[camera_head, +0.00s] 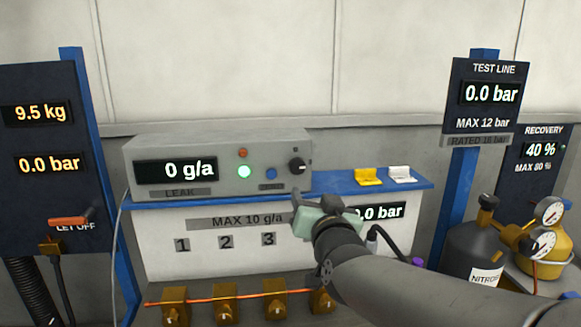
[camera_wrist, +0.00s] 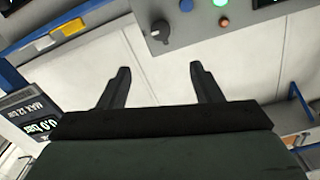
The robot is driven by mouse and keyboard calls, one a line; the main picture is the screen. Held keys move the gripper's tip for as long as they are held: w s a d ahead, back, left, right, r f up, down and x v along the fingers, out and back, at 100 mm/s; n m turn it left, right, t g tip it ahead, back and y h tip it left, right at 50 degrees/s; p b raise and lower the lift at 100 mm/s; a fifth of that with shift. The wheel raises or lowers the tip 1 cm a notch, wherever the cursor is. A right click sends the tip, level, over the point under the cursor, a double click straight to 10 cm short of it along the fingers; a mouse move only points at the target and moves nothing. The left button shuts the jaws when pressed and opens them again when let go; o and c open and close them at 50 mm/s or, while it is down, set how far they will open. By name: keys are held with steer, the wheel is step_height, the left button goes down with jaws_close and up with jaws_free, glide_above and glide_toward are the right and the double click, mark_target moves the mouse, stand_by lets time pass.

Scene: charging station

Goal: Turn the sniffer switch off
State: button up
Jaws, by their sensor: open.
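The grey leak sniffer box (camera_head: 215,150) stands on the blue shelf and its display reads 0 g/a. A round black knob (camera_head: 297,166), which looks like its switch, is at the right of its front face. A green lamp (camera_head: 244,172) on the box is lit, with a red lamp (camera_head: 243,153) above it and a blue button (camera_head: 271,173) beside it. My gripper (camera_head: 303,197) is just below the knob. In the wrist view my gripper (camera_wrist: 160,72) is open and empty, with the knob (camera_wrist: 160,31) beyond and between its fingertips, apart from them.
A yellow block (camera_head: 368,178) and a white block (camera_head: 402,174) sit on the blue shelf (camera_head: 340,182) to the right. Brass valves (camera_head: 226,303) line the bottom below the white panel (camera_head: 200,262). A dark nitrogen cylinder (camera_head: 476,243) with gauges stands at right.

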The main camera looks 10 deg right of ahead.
mark_target(298, 166)
steer(key=w+p, duration=0.4)
steer(key=w, duration=1.3)
steer(key=shift+w+d, duration=0.1)
steer(key=shift+d, duration=0.05)
steer(key=c, duration=1)
